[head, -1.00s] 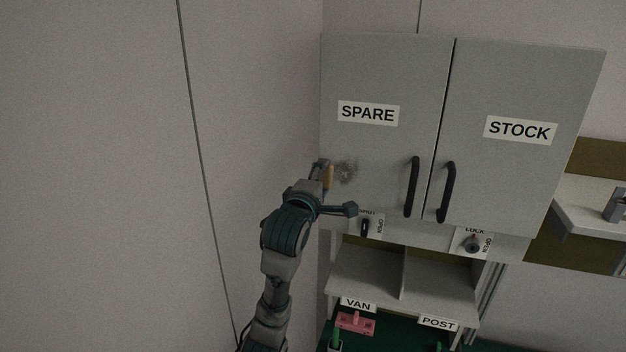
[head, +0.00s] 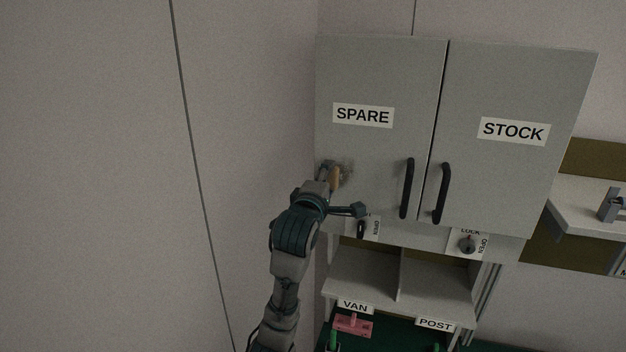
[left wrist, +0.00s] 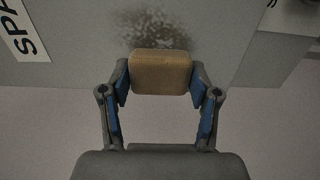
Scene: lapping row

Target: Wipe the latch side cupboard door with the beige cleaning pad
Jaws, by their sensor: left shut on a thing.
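The left cupboard door (head: 375,75), labelled SPARE, is grey and shut. It has a dark smudge (head: 347,172) low on its left part, partly hidden by my gripper. The smudge also shows in the left wrist view (left wrist: 160,30), just beyond the pad. My left gripper (head: 330,172) is shut on the beige cleaning pad (left wrist: 160,73), which sits between both fingers. The pad also shows edge-on in the head view (head: 336,180), in front of the smudge's left part. I cannot tell whether it touches the door. My right gripper is out of view.
The STOCK door (head: 510,85) is shut beside it. Black handles (head: 407,188) and (head: 441,193) stick out near the gap between the doors. A black knob (head: 361,229) and a LOCK knob (head: 467,244) sit below. The wall is close on the left.

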